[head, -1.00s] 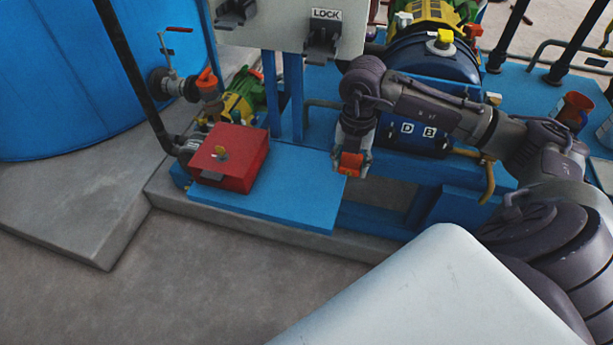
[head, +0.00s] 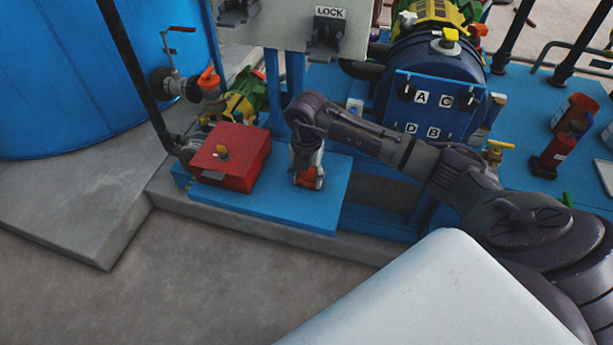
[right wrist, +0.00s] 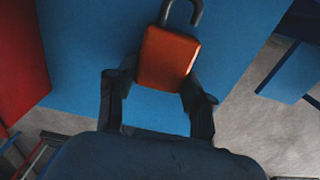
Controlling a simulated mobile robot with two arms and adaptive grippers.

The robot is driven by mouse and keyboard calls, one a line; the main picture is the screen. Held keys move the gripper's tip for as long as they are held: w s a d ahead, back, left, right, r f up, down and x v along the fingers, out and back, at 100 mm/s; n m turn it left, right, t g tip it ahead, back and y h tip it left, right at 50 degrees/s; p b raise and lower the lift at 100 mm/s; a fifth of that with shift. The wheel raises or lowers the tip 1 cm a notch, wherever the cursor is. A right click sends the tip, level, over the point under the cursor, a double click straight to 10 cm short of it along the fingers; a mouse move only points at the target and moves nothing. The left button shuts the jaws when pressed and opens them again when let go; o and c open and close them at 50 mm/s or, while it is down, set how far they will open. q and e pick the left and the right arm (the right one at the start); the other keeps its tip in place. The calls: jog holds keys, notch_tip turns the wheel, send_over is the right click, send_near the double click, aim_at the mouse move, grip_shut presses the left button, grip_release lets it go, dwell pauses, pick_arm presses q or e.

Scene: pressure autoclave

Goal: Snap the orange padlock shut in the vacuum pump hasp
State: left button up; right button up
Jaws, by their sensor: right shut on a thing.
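The orange padlock (right wrist: 168,58) is in my right gripper (right wrist: 160,84), with a finger on either side of its body. In the head view the right gripper (head: 308,176) points down over the blue plate, right of the red box, with a bit of the orange padlock (head: 307,180) showing. I cannot make out the vacuum pump hasp for certain. My left gripper is not in view.
Blue posts (head: 272,90) and a panel marked LOCK (head: 290,25) stand behind. A blue drum (head: 432,70) is at the right.

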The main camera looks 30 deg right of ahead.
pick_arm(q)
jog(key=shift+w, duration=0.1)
pick_arm(e)
jog(key=shift+f, duration=0.15)
jog(key=o, duration=1.2)
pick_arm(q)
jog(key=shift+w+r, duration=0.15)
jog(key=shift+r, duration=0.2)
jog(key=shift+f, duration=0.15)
